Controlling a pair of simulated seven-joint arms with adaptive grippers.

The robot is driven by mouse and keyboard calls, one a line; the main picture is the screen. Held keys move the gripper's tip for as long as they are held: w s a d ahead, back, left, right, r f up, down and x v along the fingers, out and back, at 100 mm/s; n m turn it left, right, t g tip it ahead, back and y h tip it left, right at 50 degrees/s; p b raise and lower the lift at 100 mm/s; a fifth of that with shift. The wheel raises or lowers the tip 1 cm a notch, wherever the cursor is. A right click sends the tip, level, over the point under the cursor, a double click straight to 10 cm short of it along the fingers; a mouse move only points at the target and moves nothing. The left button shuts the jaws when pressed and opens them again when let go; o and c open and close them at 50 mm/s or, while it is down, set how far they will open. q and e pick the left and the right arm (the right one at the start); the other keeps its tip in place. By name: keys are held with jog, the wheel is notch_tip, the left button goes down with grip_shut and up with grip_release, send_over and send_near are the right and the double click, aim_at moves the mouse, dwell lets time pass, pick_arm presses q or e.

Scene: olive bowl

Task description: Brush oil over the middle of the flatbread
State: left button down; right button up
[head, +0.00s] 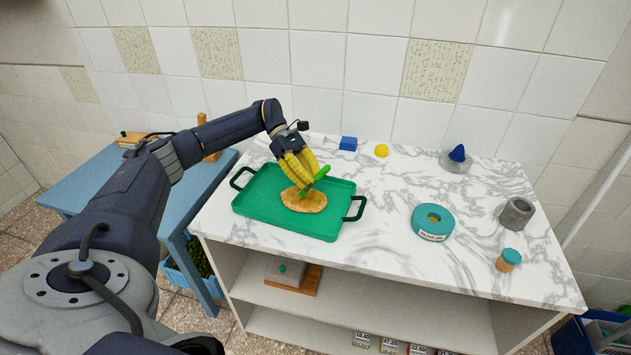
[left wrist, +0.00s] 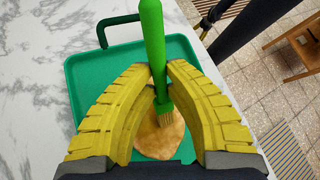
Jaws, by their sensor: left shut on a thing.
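The flatbread (head: 304,201) lies on the green tray (head: 262,222) with black handles, on the marble counter. My left gripper (head: 305,179) is shut on a green brush (head: 321,173) above the flatbread. In the left wrist view, the yellow fingers of my left gripper (left wrist: 158,72) close around the brush (left wrist: 152,32) near its bristles. The pale bristles point down over the flatbread (left wrist: 160,138). I cannot tell for sure whether they touch it. The teal bowl (head: 432,221) with a label and a yellowish centre stands to the right of the tray.
At the back of the counter are a blue block (head: 348,143), a yellow ball (head: 381,151) and a juicer with a blue cone (head: 457,154). A grey mortar (head: 516,214) and a teal-lidded jar (head: 508,260) stand at the right. The counter between tray and teal bowl is clear.

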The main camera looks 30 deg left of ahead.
pick_arm(q)
jog(key=shift+s+a, duration=0.25)
jog(key=shift+a, duration=0.75)
jog(key=shift+s+a, duration=0.25)
jog(key=shift+a, duration=0.75)
jog(key=shift+r, duration=0.15)
jog(key=shift+r, duration=2.95)
notch_tip(320, 180, up, 3)
